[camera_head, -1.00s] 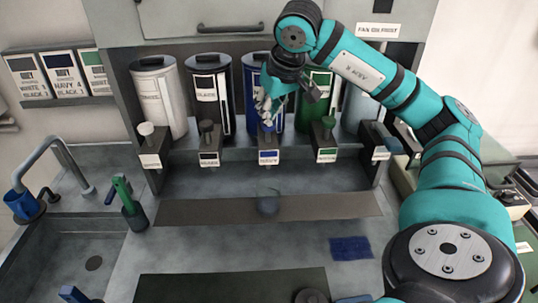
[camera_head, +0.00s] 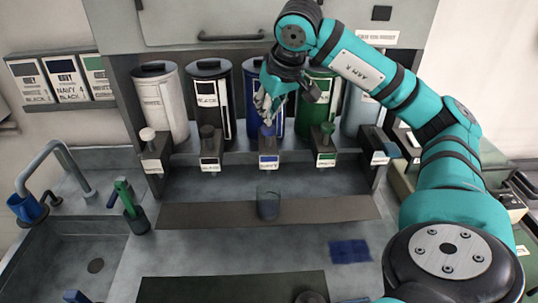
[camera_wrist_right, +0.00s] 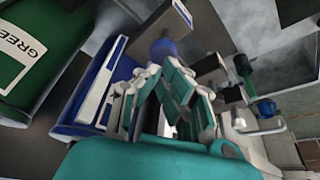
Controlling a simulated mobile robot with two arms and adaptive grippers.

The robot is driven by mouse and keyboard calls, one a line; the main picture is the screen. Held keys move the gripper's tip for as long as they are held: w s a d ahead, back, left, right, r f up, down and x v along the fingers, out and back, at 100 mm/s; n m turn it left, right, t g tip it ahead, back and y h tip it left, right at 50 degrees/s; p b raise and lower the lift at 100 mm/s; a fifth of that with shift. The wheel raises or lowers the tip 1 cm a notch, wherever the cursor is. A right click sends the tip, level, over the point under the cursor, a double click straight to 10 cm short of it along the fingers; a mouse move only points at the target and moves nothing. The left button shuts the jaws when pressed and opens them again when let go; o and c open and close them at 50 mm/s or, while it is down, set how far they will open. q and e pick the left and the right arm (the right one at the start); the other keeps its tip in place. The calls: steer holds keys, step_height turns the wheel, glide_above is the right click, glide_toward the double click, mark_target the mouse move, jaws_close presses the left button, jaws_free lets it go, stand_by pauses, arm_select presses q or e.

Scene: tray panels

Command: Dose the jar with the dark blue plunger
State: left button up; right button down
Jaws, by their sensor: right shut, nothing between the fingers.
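A clear glass jar (camera_head: 268,204) stands upright on the brown strip below the navy dispenser. The navy canister (camera_head: 252,85) is partly hidden behind my right gripper. Its dark blue plunger shows in the right wrist view (camera_wrist_right: 165,47), just beyond the fingers; in the head view it is mostly hidden by the gripper. My right gripper (camera_head: 267,115) is shut and empty, its fingers pointing down above the navy label plate (camera_head: 268,162). Its fingers also show in the right wrist view (camera_wrist_right: 168,100). I cannot tell whether they touch the plunger. My left gripper is not in view.
White (camera_head: 160,100), black (camera_head: 212,95) and green (camera_head: 314,105) canisters flank the navy one, each with a plunger below. A sink (camera_head: 95,265) and tap lie at left. A blue cloth (camera_head: 350,251) lies right of the jar. The brown strip (camera_head: 200,214) beside the jar is clear.

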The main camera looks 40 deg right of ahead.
mark_target(269, 128)
steer(key=shift+f+b, duration=1.65)
steer(key=shift+f, duration=0.6)
steer(key=shift+a, duration=0.1)
steer(key=shift+r, duration=0.1)
steer(key=shift+r+p, duration=2.15)
steer(key=shift+r, duration=0.05)
steer(key=shift+f, duration=0.25)
steer(key=shift+f+b, duration=1.85)
steer(key=shift+f, duration=0.25)
steer(key=shift+r, duration=0.1)
